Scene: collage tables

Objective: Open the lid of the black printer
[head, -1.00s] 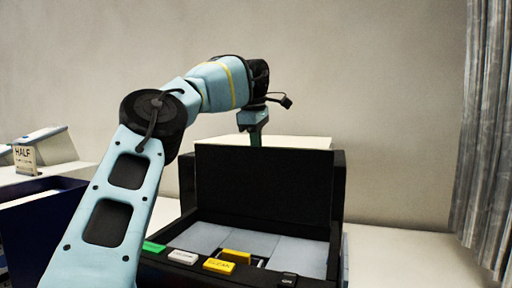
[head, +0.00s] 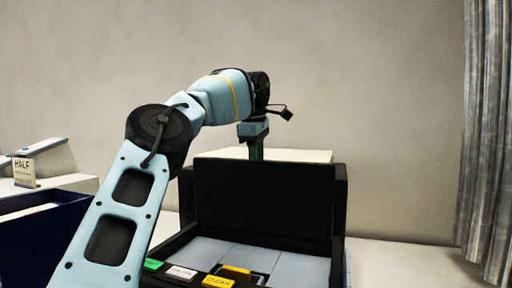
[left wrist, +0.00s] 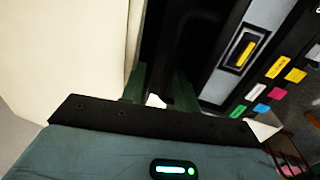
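The black printer (head: 341,215) stands on the table in the head view, its lid (head: 265,195) raised about upright. Below the lid are a grey flat bed (head: 300,265) and coloured labelled buttons along the front. My left gripper (head: 256,152) points down at the top edge of the lid, and its fingertips are hidden behind it. In the left wrist view its two green fingers (left wrist: 160,90) stand apart with a gap between them. The dark printer (left wrist: 212,50) and its buttons show to the right there. My right gripper is not in view.
A dark blue bin (head: 40,235) and a pale machine with a "HALF" sign (head: 23,170) are at the left. A grey curtain (head: 485,140) hangs at the right; bare table lies before it.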

